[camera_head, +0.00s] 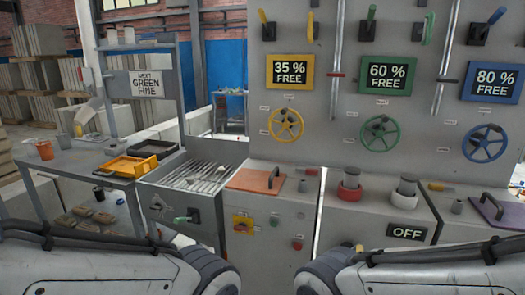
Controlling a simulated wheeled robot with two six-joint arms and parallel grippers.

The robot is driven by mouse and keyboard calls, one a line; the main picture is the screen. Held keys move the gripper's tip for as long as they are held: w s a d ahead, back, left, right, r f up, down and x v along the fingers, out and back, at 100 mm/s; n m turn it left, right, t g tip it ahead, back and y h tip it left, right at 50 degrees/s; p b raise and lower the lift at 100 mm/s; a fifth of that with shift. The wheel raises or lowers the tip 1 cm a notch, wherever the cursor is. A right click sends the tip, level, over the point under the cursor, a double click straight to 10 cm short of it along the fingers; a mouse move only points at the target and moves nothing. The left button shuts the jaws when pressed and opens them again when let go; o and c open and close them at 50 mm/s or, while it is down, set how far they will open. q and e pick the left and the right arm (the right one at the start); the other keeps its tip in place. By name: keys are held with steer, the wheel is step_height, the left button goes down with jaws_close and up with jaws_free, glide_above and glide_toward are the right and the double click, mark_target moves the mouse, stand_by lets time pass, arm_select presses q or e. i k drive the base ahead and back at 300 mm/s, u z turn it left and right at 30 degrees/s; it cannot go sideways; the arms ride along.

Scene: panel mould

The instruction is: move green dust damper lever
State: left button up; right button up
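Two green-handled levers are at the top of the grey panel above the green "60 % FREE" sign (388,74): a left green lever (371,13) and a right green lever (429,26), both upright or slightly tilted. A third small green-handled lever (187,219) sits low on the front of the grated grey cabinet. I cannot tell from labels which one is the dust damper lever. My two arms cross the bottom of the view, the left from the left and the right from the right. Neither gripper shows.
Yellow, green and blue handwheels (380,133) line the panel.

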mark_target(176, 221)
steer(key=u, duration=0.6)
steer(key=i, duration=0.95)
steer(key=z, duration=0.45)
